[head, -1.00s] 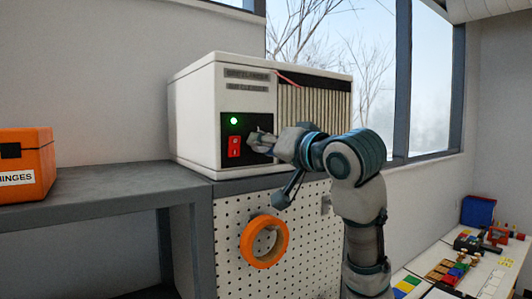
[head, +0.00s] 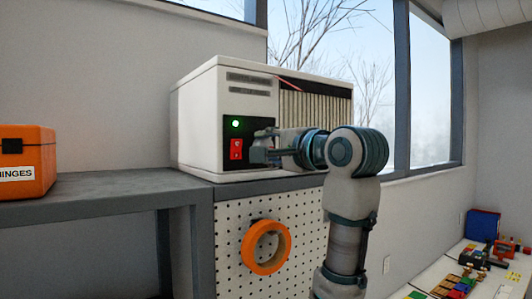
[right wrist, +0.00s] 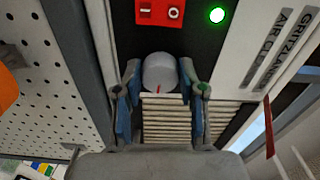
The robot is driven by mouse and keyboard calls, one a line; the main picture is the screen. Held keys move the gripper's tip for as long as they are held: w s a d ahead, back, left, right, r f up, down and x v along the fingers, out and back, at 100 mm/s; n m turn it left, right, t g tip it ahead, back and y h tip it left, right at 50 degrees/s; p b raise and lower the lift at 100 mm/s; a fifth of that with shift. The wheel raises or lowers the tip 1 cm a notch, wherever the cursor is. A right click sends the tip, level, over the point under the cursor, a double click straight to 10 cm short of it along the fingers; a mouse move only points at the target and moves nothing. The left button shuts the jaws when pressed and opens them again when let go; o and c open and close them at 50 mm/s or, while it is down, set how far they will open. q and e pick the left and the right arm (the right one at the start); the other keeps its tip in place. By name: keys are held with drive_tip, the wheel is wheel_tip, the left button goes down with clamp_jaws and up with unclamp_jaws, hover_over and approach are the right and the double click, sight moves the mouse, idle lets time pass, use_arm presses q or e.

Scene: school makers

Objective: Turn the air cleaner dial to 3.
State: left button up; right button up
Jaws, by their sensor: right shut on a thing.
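The air cleaner (head: 200,118) is a white box with a black control panel, on a grey cabinet by the window. The panel carries a lit green light (head: 236,124) and a red switch (head: 236,149). The dial (right wrist: 160,70) is a light grey knob with a red mark, which points toward the bottom of the right wrist view. My right gripper (right wrist: 160,82) is shut on the dial, one finger at each side. In the head view, my right gripper (head: 262,147) covers the dial. Any numbers around it cannot be read. My left gripper is out of view.
An orange box (head: 28,172) stands on the grey bench (head: 110,191) at left. A roll of orange tape (head: 266,247) hangs on the pegboard (head: 230,230) below the air cleaner. A red strip (head: 290,85) hangs by the grille. A table at lower right holds colored bricks.

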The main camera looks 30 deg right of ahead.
drive_tip(key=m, duration=0.5)
drive_tip(key=shift+w+f, duration=0.15)
idle(0.6)
drive_tip(key=o, duration=1.1)
drive_tip(key=shift+o, duration=0.2)
drive_tip(key=shift+d, duration=0.15)
drive_tip(key=shift+s+m, duration=0.25)
drive_tip(key=shift+m, duration=0.05)
drive_tip(key=s+d, duration=0.1)
drive_tip(key=s, duration=1)
drive_tip(key=shift+s, duration=0.15)
